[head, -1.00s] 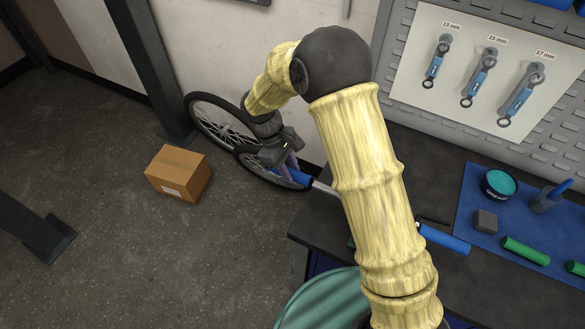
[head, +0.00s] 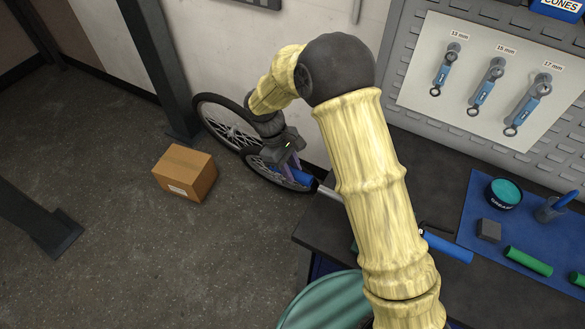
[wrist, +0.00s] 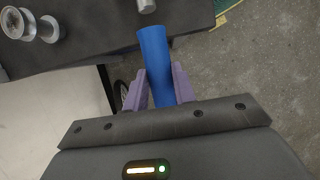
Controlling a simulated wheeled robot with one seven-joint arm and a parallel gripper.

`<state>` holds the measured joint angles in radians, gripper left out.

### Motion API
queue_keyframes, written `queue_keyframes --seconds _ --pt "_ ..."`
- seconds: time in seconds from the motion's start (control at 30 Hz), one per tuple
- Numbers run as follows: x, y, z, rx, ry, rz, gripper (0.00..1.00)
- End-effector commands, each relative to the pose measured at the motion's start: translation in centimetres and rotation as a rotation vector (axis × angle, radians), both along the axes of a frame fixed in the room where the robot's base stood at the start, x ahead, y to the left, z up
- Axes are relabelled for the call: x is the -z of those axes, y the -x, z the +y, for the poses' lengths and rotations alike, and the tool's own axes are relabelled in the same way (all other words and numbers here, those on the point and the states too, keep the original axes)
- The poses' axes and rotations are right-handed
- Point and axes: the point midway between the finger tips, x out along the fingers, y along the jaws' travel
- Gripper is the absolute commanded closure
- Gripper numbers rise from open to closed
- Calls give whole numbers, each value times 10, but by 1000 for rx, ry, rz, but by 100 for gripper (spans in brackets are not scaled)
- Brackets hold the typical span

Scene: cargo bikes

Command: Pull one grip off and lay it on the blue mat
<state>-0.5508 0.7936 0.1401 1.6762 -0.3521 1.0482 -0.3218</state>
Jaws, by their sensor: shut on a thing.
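My gripper (wrist: 155,88) is shut around a blue grip (wrist: 155,58), with a purple finger on each side. The grip's far end is apart from the bare metal bar end (wrist: 147,5). In the head view this held grip (head: 292,175) is beyond the bench's left edge, with the silver bar (head: 328,192) just right of it. A second blue grip (head: 448,247) is at the bar's other end, by the bench; my arm hides the middle of the bar. The blue mat (head: 485,215) lies on the bench at right.
The mat holds a grease tub (head: 503,192), a grey block (head: 488,231), a cup (head: 550,210) and green grips (head: 528,261). Wheels (head: 228,125) stand by the wall. A cardboard box (head: 185,172) is on the floor. Wrenches (head: 487,85) hang on the pegboard.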

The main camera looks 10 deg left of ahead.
Motion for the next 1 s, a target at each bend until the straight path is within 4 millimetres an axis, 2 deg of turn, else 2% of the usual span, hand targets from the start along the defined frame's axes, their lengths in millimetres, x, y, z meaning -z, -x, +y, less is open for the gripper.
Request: queue_keyframes --seconds 0.73,1.0 --pt "-37 -3 10 0 0 0 100" --pt "-39 -4 11 -1 0 0 100"
